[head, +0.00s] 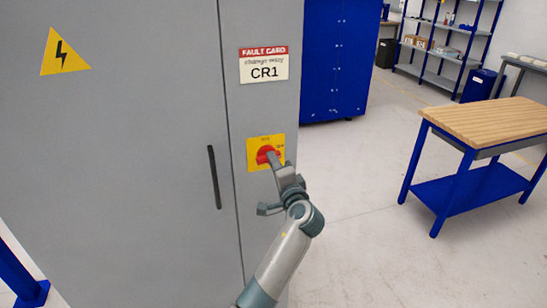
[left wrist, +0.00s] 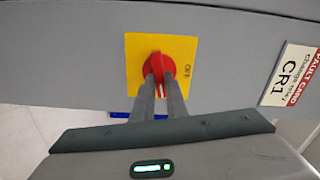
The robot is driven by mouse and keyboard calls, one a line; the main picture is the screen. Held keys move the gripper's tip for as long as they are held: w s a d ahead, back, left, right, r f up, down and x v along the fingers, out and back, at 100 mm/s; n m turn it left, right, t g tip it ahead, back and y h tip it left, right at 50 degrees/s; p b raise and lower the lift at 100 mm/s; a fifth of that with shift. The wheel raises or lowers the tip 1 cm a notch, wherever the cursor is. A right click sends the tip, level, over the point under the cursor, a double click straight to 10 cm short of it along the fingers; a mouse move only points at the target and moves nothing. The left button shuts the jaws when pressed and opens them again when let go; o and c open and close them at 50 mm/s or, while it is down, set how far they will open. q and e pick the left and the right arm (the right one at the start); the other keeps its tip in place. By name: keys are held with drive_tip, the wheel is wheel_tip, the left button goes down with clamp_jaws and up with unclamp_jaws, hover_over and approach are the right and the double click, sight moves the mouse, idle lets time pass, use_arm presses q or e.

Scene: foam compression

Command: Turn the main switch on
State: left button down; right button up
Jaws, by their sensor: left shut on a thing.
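The main switch is a red rotary knob (head: 264,154) on a yellow plate (head: 252,160), on the narrow right panel of a grey cabinet (head: 130,150). My left gripper (head: 274,160) reaches it from below right and is shut on the knob. In the left wrist view the two fingers (left wrist: 160,88) sit on either side of the red knob (left wrist: 158,62), covering its lower part. The word OFF shows on the right side of the yellow plate (left wrist: 185,50) there. My right gripper is not in view.
A fault card labelled CR1 (head: 264,66) is above the switch. A black door handle (head: 214,177) is left of it. A blue cabinet (head: 334,60) and a wood-topped blue workbench (head: 490,122) stand to the right, with open floor between.

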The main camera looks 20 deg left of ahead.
use_arm(q)
drive_tip(key=shift+m+p, duration=0.6)
drive_tip(key=shift+m, duration=0.6)
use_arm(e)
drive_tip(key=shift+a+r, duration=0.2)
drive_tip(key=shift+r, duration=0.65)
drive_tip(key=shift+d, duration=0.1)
use_arm(q)
drive_tip(key=c, duration=1.8)
unclamp_jaws()
drive_tip(key=shift+o, duration=0.2)
drive_tip(key=shift+w+f, duration=0.1)
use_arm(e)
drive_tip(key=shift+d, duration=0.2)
